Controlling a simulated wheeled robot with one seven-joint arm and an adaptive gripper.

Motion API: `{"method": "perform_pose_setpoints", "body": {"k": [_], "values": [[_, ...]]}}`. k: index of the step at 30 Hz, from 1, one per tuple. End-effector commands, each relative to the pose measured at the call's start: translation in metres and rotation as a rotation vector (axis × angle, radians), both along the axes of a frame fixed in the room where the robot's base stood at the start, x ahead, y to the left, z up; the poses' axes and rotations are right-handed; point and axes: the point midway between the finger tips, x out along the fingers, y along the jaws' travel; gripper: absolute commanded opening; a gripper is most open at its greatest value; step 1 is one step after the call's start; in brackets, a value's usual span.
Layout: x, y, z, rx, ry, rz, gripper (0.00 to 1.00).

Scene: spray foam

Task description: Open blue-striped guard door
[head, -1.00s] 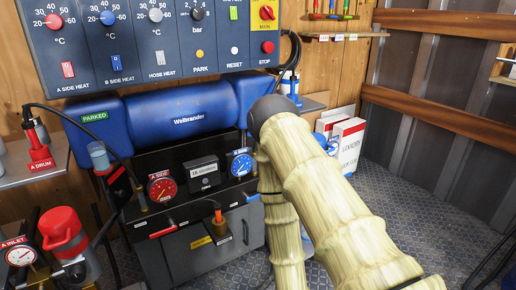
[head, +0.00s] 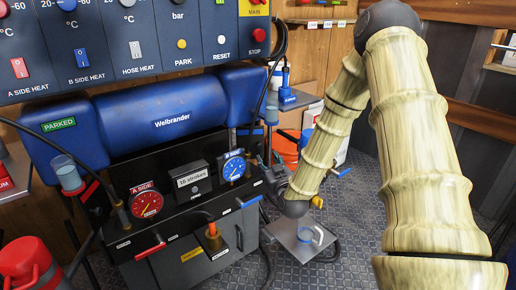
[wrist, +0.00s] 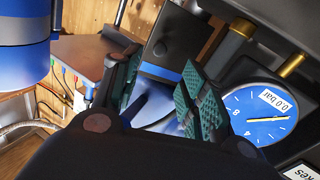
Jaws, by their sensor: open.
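In the wrist view a dark panel with a blue stripe (wrist: 160,72) lies just ahead of and between my fingers; it looks like the blue-striped guard door. My gripper (wrist: 165,92) is open, its green ribbed pads on either side of this panel; I cannot tell whether they touch it. In the head view my gripper (head: 272,178) is at the right end of the machine, right of the blue gauge (head: 234,167). My wrist and the gripper hide much of the door there.
The blue gauge (wrist: 268,118) is close to my right finger in the wrist view. Brass fittings (wrist: 240,30) stand beside it. Open floor (head: 350,235) lies to the right.

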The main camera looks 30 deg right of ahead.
Motion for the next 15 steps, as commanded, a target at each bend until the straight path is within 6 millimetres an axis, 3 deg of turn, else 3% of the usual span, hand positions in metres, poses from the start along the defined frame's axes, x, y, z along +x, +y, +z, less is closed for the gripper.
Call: {"method": "perform_pose_setpoints", "body": {"k": [15], "values": [[0.073, -0.02, -0.002, 0.0, 0.001, 0.001, 0.43]]}}
